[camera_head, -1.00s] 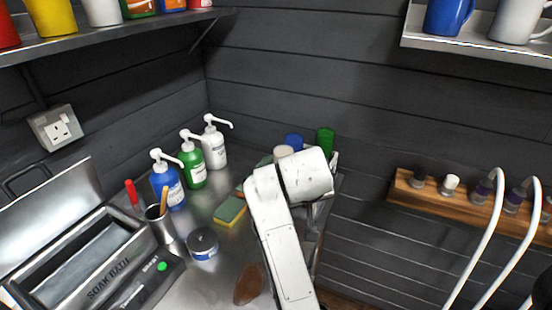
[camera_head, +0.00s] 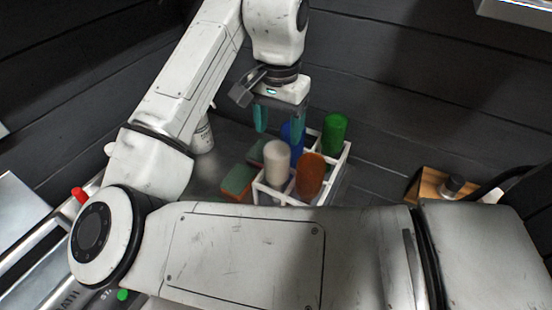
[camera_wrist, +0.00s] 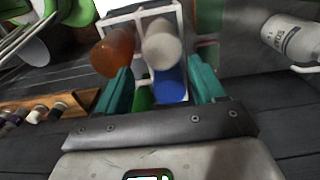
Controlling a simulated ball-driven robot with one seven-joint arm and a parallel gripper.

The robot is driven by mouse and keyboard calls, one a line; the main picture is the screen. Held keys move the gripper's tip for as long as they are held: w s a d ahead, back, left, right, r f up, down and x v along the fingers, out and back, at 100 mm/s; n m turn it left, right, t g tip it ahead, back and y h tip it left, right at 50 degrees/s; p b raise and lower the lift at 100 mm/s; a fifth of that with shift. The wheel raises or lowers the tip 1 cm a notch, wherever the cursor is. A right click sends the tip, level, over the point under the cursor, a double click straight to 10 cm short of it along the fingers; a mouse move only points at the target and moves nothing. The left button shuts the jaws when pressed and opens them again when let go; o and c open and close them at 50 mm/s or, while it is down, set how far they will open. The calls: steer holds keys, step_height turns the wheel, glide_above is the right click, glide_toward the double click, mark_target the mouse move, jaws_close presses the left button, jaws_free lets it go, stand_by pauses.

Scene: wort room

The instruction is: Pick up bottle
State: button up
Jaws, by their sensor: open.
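A white divided rack (camera_head: 345,160) holds a white bottle (camera_head: 276,165), an orange-brown bottle (camera_head: 310,176), a blue bottle (camera_head: 291,140) and a green bottle (camera_head: 335,133). My gripper (camera_head: 281,124) points down at the rack's back left, its teal fingers apart and empty. One finger partly covers the blue bottle. In the wrist view, the blue bottle (camera_wrist: 170,86) and part of the green bottle (camera_wrist: 144,98) show between the fingertips (camera_wrist: 163,90). The white bottle (camera_wrist: 161,46) and orange-brown bottle (camera_wrist: 113,52) lie beyond. Contact with any bottle cannot be told.
Sponges (camera_head: 238,181) lie left of the rack. A white pump bottle (camera_head: 203,138) stands behind my arm. Dark plank walls close in behind the rack. My arm hides much of the counter.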

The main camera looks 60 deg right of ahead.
mark_target(277, 149)
step_height(277, 149, down, 6)
steer(key=shift+w+r, duration=0.1)
steer(key=shift+r, duration=0.15)
steer(key=shift+f+p, duration=0.8)
steer(key=shift+f, duration=1.85)
steer(key=shift+c, duration=0.3)
steer(key=c, duration=0.8)
steer(key=shift+r, duration=0.1)
